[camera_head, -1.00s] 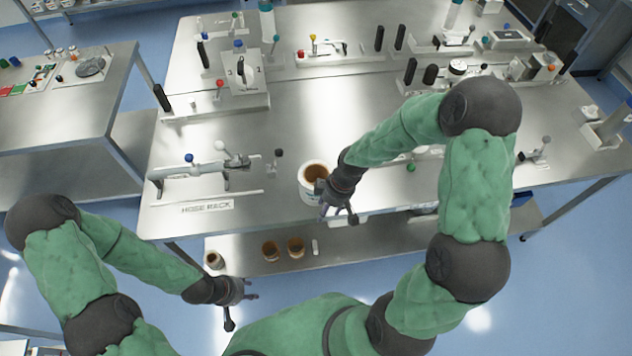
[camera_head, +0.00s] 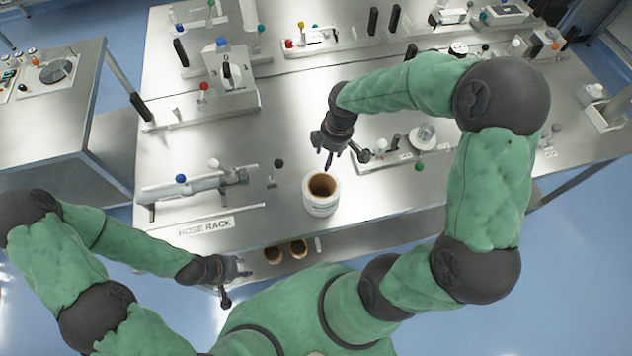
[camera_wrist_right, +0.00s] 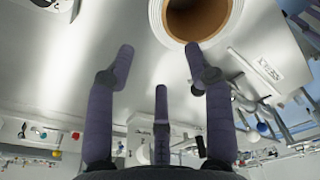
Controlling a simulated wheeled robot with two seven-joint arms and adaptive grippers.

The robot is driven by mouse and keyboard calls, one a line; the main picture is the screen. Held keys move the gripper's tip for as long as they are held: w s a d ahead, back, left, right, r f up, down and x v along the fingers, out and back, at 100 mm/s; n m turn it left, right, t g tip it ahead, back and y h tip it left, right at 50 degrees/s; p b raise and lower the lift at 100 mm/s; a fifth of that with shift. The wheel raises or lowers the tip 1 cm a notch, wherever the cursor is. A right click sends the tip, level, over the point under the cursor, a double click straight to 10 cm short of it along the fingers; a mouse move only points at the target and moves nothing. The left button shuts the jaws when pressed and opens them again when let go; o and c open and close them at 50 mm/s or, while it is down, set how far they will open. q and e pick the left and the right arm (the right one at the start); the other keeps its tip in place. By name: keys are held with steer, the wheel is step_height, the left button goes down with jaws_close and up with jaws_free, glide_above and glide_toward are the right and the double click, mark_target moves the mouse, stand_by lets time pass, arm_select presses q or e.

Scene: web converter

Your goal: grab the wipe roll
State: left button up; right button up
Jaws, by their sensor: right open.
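The wipe roll (camera_head: 321,203) is a white roll with a brown hollow core. It stands upright near the front edge of the steel table in the head view. In the right wrist view the roll (camera_wrist_right: 196,22) shows at the top, partly cut off by the frame. My right gripper (camera_head: 344,158) is open and empty, above and behind the roll. Its fingers (camera_wrist_right: 160,75) show spread in the wrist view, apart from the roll. My left gripper (camera_head: 235,284) hangs in front of the table's front edge, holding nothing that I can see; its finger opening is unclear.
The hose rack (camera_head: 205,227) lies left of the roll, with a clamp fixture (camera_head: 205,184) behind it. Another fixture (camera_head: 385,155) stands right of my right gripper. Brown-cored rolls (camera_head: 274,254) sit on the lower shelf. The table's middle (camera_head: 290,115) is clear.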

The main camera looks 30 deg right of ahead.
mark_target(324, 172)
steer(key=f, duration=0.4)
steer(key=shift+s+a, duration=0.1)
steer(key=shift+a, duration=0.1)
steer(key=shift+w+a+f+b, duration=0.1)
steer(key=shift+w+f, duration=0.05)
steer(key=shift+f, duration=0.9)
steer(key=shift+w+a+f+b, duration=0.1)
steer(key=shift+f+b, duration=0.05)
steer(key=shift+f, duration=0.85)
steer(key=shift+w+a+f+b, duration=0.1)
steer(key=shift+w+f, duration=0.05)
steer(key=shift+f, duration=0.9)
steer(key=shift+r, duration=0.1)
steer(key=shift+c, duration=0.3)
jaws_close()
